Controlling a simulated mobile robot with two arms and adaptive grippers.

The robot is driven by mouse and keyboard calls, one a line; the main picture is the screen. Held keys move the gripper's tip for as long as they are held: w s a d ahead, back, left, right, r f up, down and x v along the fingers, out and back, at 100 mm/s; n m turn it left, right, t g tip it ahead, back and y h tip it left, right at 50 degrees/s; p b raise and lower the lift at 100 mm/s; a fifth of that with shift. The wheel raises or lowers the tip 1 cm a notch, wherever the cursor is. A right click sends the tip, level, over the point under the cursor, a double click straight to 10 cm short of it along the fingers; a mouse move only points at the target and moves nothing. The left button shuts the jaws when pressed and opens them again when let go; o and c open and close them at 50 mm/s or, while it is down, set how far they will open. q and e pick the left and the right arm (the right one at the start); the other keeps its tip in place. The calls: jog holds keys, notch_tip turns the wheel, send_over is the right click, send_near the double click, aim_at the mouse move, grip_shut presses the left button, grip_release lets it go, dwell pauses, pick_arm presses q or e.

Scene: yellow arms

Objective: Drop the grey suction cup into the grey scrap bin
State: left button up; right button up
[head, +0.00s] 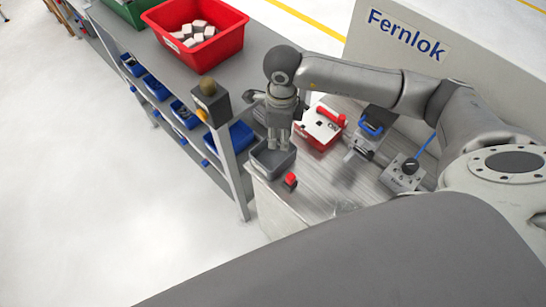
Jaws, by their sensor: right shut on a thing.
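My right gripper (279,142) reaches in from the right and points down over the small grey scrap bin (262,171). Its fingertips are at or just inside the bin's opening. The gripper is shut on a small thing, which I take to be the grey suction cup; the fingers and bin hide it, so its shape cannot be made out. The bin stands upright at the left end of the workbench (320,190). My left gripper is not in view.
A small red-topped object (290,181) sits just in front of the bin. A shelf rack (262,55) with a red crate (212,50) is left.

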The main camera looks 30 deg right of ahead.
jog(key=o, duration=0.9)
jog(key=shift+c, duration=0.2)
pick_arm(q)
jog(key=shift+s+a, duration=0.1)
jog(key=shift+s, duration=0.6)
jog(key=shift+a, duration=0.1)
pick_arm(e)
jog(key=shift+r, duration=0.1)
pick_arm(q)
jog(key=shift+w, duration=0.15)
pick_arm(e)
notch_tip(320, 180, up, 12)
